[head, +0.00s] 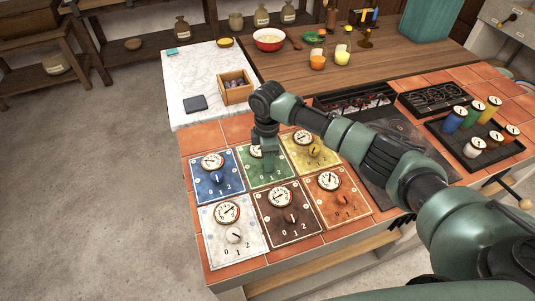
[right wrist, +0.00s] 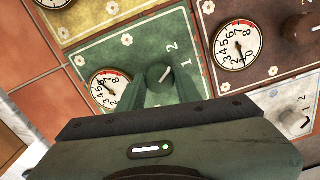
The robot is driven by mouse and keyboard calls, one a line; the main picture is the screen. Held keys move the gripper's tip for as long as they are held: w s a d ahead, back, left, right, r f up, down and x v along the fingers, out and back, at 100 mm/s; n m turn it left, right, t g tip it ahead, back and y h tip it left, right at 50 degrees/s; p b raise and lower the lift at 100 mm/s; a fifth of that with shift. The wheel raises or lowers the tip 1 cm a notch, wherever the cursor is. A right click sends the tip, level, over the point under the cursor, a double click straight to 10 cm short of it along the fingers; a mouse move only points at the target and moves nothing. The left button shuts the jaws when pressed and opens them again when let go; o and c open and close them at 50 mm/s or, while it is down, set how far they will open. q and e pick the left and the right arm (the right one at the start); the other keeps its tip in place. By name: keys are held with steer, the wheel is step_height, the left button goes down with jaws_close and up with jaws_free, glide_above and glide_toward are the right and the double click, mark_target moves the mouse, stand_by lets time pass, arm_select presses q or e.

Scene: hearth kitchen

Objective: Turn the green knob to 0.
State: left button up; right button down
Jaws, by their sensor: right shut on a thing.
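The green panel (head: 247,178) lies in the back row of panels on the tiled counter, between the blue and yellow ones. It also fills the middle of the right wrist view (right wrist: 100,55), with its gauge (right wrist: 108,86) partly covered. My right gripper (head: 268,163) points down over this panel, shut on the green knob (right wrist: 158,74). The 0 mark is hidden in the right wrist view. My left gripper is not in view.
Close around are the blue panel (head: 228,190), yellow panel (head: 325,160), brown panel (head: 267,222), white panel (head: 222,257) and orange panel (head: 345,212), each with gauge and knob. A wooden box (head: 237,93) stands behind. A black tray (head: 470,157) with colored jars sits right.

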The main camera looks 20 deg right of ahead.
steer(key=m+p, duration=0.2)
steer(key=shift+r+m+p, duration=0.25)
steer(key=shift+m+p, duration=0.15)
steer(key=m+p, duration=0.3)
steer(key=m, duration=0.1)
steer(key=shift+s+f+m+p, duration=0.1)
steer(key=shift+m+p, duration=0.2)
steer(key=m+p, duration=0.2)
steer(key=m, duration=0.2)
steer(key=shift+p, duration=0.4)
steer(key=shift+f+m+p, duration=0.15)
steer(key=shift+m+p, duration=0.65)
steer(key=shift+m, duration=1.3)
steer(key=c, duration=1)
jaws_free()
steer(key=shift+o, duration=0.2)
